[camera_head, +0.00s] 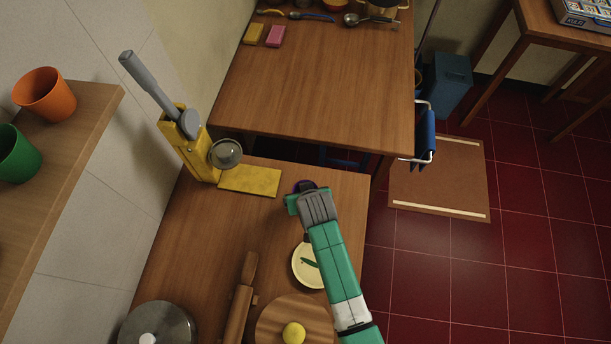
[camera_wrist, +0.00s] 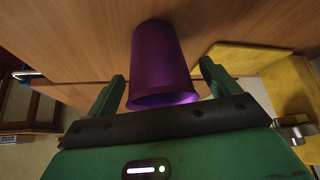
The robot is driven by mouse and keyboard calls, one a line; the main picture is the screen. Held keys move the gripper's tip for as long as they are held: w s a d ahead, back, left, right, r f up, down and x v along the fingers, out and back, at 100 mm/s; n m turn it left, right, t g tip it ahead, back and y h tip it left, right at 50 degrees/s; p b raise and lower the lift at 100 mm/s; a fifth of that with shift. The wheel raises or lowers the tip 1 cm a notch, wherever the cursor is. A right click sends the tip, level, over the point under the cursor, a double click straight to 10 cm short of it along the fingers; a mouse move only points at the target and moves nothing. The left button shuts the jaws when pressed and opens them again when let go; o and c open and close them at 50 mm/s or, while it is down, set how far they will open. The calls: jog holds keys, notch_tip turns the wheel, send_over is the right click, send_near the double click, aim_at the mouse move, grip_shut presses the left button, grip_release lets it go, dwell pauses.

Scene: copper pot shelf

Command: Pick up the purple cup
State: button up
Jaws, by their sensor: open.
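The purple cup (camera_wrist: 160,60) stands on the wooden table in the wrist view, its rim toward my gripper. My gripper (camera_wrist: 165,85) is open, with one green finger on each side of the cup and a gap showing beside it. In the head view only a small part of the purple cup (camera_head: 303,185) shows past my gripper (camera_head: 296,200), which hides the rest. The cup is near the table's far right part, right of the yellow press base.
A yellow press (camera_head: 190,140) with a grey lever stands at the left. A plate (camera_head: 308,266), a rolling pin (camera_head: 241,300) and a round board (camera_head: 275,322) lie nearer. Orange (camera_head: 45,95) and green (camera_head: 17,155) cups stand on the left shelf.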

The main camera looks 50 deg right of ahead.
jog(key=c, duration=1.1)
jog(key=shift+r, duration=0.15)
